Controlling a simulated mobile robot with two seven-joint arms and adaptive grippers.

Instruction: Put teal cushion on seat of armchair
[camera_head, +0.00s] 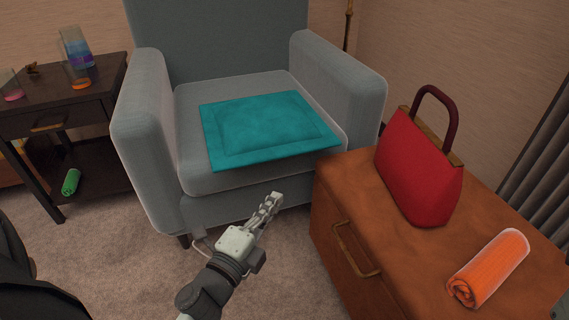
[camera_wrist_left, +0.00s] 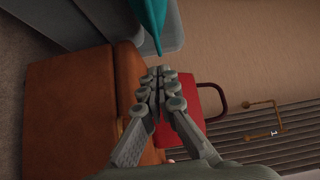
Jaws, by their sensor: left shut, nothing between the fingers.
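The teal cushion (camera_head: 265,128) lies flat on the seat of the grey armchair (camera_head: 148,130), its right corner reaching toward the right armrest. In the left wrist view, a corner of the teal cushion (camera_wrist_left: 150,18) shows at the top edge, beyond the fingertips. My left gripper (camera_head: 271,201) is in front of the seat, below and apart from the cushion. Its fingers (camera_wrist_left: 158,75) are shut with nothing between them. My right gripper is in neither view.
A brown cabinet (camera_head: 345,205) stands at the right, with a red handbag (camera_head: 418,172) and a rolled orange towel (camera_head: 490,267) on top. A dark side table (camera_head: 50,110) with glasses stands left of the armchair; a green roll (camera_head: 71,182) lies on its lower shelf.

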